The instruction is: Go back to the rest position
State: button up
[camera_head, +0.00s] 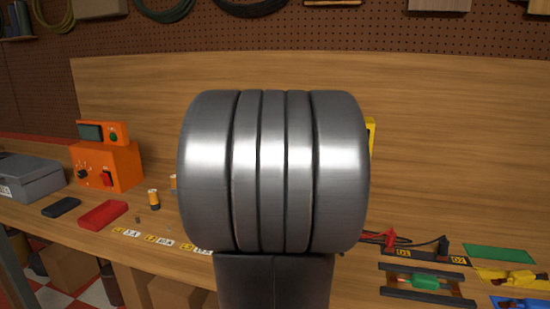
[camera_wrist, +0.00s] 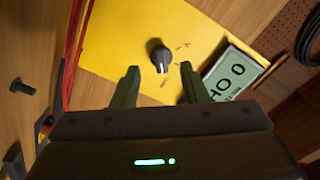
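My gripper (camera_wrist: 159,74) is open and empty in the wrist view, with its two dark green fingers apart. A black knob (camera_wrist: 161,58) with a pale pointer mark is on the face of a yellow meter (camera_wrist: 115,35). The knob shows just beyond the gap between the fingertips, and I cannot tell the exact distance. In the head view my own metal arm link covers the middle, hiding my gripper and most of the meter; only a yellow edge (camera_head: 371,135) shows.
On the bench's left are an orange box (camera_head: 108,166), a grey case (camera_head: 28,178), a red block (camera_head: 102,214) and a small battery (camera_head: 153,199). Red and black leads (camera_head: 391,240), a green part (camera_head: 426,282) in a holder and a green plate (camera_head: 498,253) lie at right.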

jog(key=x, duration=0.7)
jog(key=shift+w+p, duration=0.35)
jog(key=shift+s, duration=0.15)
jog(key=v, duration=1.3)
jog(key=w+d+n+p, duration=0.3)
jog(key=w+p, duration=0.5)
jog(key=w, duration=0.4)
jog(key=shift+w+d, duration=0.3)
jog(key=shift+d, duration=0.3)
